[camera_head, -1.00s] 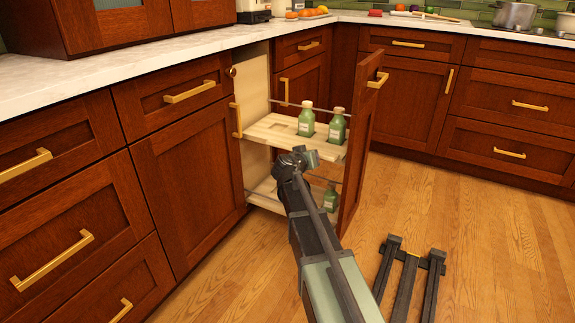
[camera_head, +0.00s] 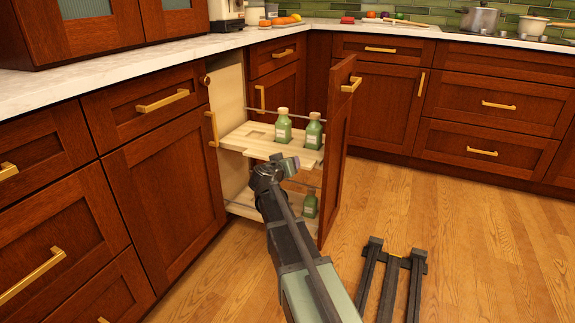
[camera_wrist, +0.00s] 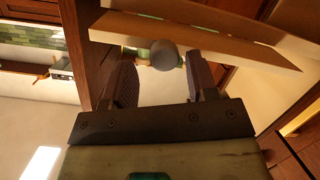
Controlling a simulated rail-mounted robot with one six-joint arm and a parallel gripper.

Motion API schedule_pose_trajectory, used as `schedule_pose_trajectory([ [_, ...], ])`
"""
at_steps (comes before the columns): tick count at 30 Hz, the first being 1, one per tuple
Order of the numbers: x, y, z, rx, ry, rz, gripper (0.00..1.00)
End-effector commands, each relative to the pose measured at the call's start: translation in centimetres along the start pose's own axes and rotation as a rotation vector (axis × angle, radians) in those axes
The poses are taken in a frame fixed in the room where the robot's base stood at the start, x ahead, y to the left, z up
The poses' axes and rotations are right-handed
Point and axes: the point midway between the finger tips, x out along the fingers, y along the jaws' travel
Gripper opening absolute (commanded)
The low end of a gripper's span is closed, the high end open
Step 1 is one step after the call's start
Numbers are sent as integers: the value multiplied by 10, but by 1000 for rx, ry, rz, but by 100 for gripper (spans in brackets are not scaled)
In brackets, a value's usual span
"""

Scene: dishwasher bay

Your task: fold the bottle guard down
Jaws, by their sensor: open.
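The pull-out unit's pale upper shelf (camera_head: 262,142) holds two green bottles (camera_head: 283,126) (camera_head: 313,131) upright. A thin grey rail (camera_head: 258,110) runs behind them; I cannot tell whether it is the bottle guard. My gripper (camera_head: 288,164) is just below the near edge of the upper shelf. In the wrist view my gripper (camera_wrist: 162,78) is open, its fingers apart. A round grey knob-like thing (camera_wrist: 164,54) shows between the fingertips, with green behind it. I cannot tell whether the fingers touch it.
The pull-out's tall wooden front (camera_head: 338,150) stands close right of my gripper. A third green bottle (camera_head: 310,204) stands on the lower shelf (camera_head: 240,206). Cabinets with brass handles line the left and back. The wooden floor (camera_head: 460,235) at right is open.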

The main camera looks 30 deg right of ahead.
Motion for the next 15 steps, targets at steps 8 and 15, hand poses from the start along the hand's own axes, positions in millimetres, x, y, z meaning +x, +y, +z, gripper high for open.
schedule_pose_trajectory([
  [8, -38, 2, -2, 0, 1, -3, 53],
  [15, -94, 2, -2, 0, 1, -2, 53],
])
